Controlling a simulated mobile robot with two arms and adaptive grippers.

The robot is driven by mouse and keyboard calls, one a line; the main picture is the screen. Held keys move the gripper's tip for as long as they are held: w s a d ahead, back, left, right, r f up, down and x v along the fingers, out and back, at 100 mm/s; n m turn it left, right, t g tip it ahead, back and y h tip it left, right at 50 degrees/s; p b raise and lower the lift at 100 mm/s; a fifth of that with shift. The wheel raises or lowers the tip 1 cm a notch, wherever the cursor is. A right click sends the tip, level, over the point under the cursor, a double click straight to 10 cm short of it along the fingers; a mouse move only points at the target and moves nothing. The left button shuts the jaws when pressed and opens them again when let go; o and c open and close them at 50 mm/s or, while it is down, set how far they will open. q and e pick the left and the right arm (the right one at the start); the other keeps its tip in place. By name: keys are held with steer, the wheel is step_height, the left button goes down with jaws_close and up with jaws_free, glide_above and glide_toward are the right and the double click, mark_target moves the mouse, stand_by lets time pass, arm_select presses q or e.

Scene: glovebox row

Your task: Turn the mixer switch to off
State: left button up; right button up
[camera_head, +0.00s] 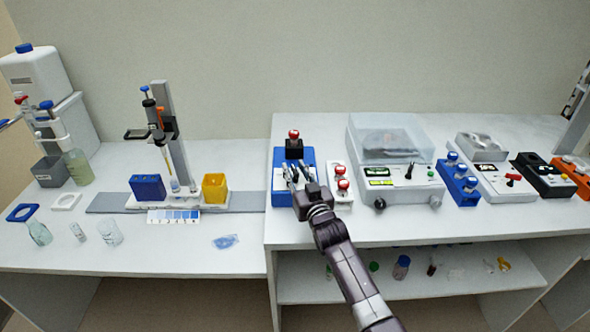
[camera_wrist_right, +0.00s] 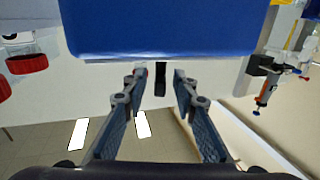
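A blue box-shaped device (camera_head: 308,157) with a pale front panel and a black post with a red cap (camera_head: 294,140) stands at the left end of the raised bench. I take it to be the mixer, but no label is readable. My right gripper (camera_head: 293,175) is over its front part, fingers pointing away from me. In the right wrist view the device's blue body (camera_wrist_right: 165,28) fills the top. A small black lever-like part (camera_wrist_right: 160,80) shows between the parted fingertips (camera_wrist_right: 158,90), apparently touching neither. The switch's setting cannot be read. My left gripper is not in view.
Red-capped knobs (camera_head: 342,184) stand close to the right of the blue device, beside a clear-lidded instrument (camera_head: 400,175). More devices line the bench to the right. A pipette stand (camera_head: 172,140) is on the lower bench to the left. The bench front (camera_head: 460,220) is mostly clear.

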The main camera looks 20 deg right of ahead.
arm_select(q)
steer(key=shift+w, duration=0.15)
arm_select(e)
steer(key=shift+w, duration=0.1)
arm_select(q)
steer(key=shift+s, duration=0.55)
arm_select(e)
jaws_close()
steer(key=shift+r, duration=0.1)
